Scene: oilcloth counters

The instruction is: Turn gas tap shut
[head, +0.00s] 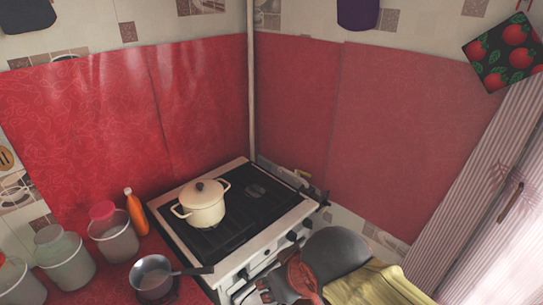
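A small brass-coloured fitting (303,174), which looks like the gas tap, sits low on the wall just behind the stove's right edge. It is too small to tell which way its handle points. The stove (240,235) has a dark top and a white body, with dark knobs along its front right side. I cannot make out my gripper in the head view.
A cream lidded pot (203,208) stands on the stove. A saucepan (152,280), an orange bottle (135,212) and several jars stand at the left. A dark rounded object (335,250) and a yellow cloth (375,287) lie at the front right.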

